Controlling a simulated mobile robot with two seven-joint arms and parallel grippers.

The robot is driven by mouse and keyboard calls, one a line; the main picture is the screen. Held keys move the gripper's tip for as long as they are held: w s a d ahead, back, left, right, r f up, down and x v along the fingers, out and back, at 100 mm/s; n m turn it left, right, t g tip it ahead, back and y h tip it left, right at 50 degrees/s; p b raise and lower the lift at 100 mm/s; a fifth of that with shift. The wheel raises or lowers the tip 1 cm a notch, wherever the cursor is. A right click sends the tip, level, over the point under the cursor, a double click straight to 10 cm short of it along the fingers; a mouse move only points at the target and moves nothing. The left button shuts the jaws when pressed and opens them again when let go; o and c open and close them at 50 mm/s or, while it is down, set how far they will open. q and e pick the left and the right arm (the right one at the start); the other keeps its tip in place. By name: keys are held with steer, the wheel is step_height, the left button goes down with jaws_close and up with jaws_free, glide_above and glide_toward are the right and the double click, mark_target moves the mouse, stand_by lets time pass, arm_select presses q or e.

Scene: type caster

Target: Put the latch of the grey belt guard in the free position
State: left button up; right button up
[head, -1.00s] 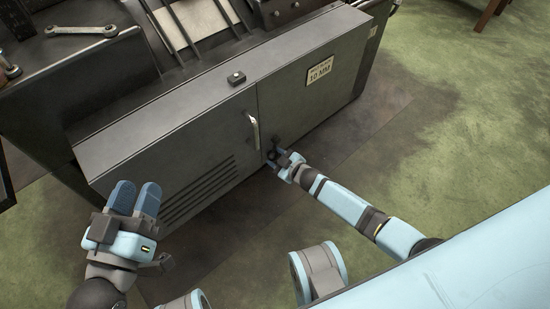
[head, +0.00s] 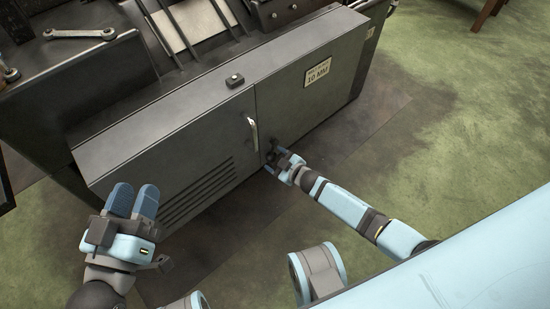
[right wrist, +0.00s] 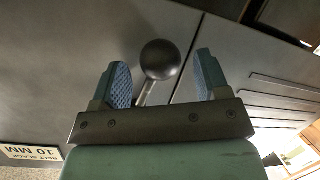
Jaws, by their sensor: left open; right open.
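The grey belt guard (head: 190,142) is the long closed box on the front of the machine. Its latch (right wrist: 161,60) is a lever with a dark ball knob on a thin metal stem, seen up close in the right wrist view. My right gripper (right wrist: 161,66) is open, with the knob between its blue fingertips, closer to the left finger and apparently touching neither. In the head view, my right gripper (head: 273,157) is low at the guard's front by the panel seam and mostly hides the latch. My left gripper (head: 132,198) is open and empty, in front of the guard's left part.
A "10 MM" sign (head: 318,73) is on the right panel. A wrench (head: 79,33) lies on the machine top. The green floor (head: 460,130) at the right is open.

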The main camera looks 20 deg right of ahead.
arm_select(q)
steer(key=shift+a+r+y+p, duration=0.25)
steer(key=shift+a+y+p, duration=0.55)
steer(key=shift+p, duration=1.35)
arm_select(e)
steer(key=v, duration=1.3)
arm_select(q)
steer(key=shift+d, duration=0.1)
arm_select(e)
steer(key=shift+r, duration=0.1)
